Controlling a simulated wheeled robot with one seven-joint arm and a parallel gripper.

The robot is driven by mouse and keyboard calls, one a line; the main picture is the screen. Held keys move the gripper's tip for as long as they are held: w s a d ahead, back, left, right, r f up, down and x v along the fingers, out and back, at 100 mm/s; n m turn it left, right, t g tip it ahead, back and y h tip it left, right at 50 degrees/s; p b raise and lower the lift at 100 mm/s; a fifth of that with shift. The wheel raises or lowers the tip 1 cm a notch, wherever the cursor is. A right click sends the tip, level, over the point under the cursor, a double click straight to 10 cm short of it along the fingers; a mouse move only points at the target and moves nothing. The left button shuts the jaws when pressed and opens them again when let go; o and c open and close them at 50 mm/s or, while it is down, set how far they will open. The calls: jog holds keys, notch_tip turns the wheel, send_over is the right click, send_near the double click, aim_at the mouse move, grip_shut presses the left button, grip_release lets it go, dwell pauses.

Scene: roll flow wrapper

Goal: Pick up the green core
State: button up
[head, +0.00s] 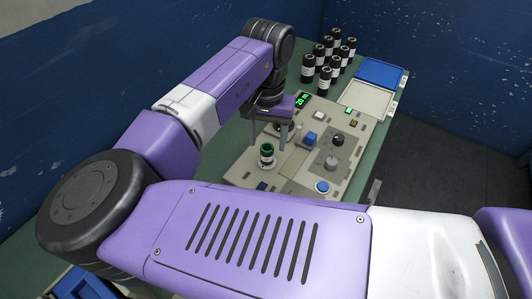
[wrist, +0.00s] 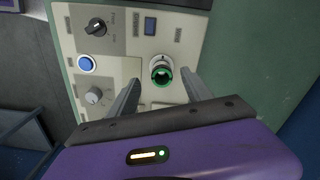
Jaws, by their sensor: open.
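The green core (head: 267,150) is a short piece with a green rim and a pale band, standing on the beige machine panel (head: 240,176). In the wrist view the green core (wrist: 162,78) shows its green ring and dark opening, with a pale part beside it. My gripper (head: 267,143) is open and points down close to the core. In the wrist view the fingertips of my gripper (wrist: 160,79) lie either side of the core with gaps. I cannot tell exactly how far their tips are above the panel.
A blue and white tray (head: 379,73) lies at the back right.

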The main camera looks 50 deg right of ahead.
aim_at(267, 148)
jog(key=f, duration=0.4)
jog(key=shift+w+d+f, duration=0.25)
jog(key=shift+f, duration=0.15)
grip_shut()
jog(key=shift+r, duration=0.1)
